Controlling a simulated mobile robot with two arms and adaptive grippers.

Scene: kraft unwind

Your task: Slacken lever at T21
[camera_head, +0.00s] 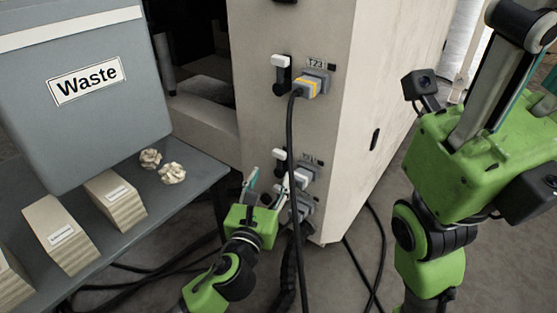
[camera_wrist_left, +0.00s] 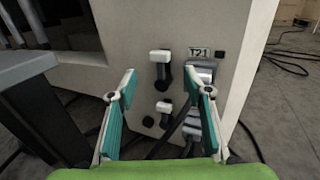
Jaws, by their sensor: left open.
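The T21 lever (camera_head: 280,155) is on the lower front of the pale cabinet, with a white handle on top of a black body. In the left wrist view the lever (camera_wrist_left: 161,57) is left of the T21 label (camera_wrist_left: 198,53), its white handle at the upper end. A grey connector (camera_wrist_left: 203,68) sits below the label. My left gripper (camera_head: 268,182) is open in front of the lower panel. In the wrist view its teal fingers (camera_wrist_left: 161,80) stand on either side of the lever, apart from it. Whether the fingers reach its depth is unclear.
Another lever (camera_head: 282,62) and a yellow-banded plug (camera_head: 308,88) are at T23 above; its black cable (camera_head: 290,140) hangs beside my left gripper. Another lever (camera_wrist_left: 163,107) is below T21. A table with a Waste bin (camera_head: 110,125) stands left. Cables lie on the floor.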

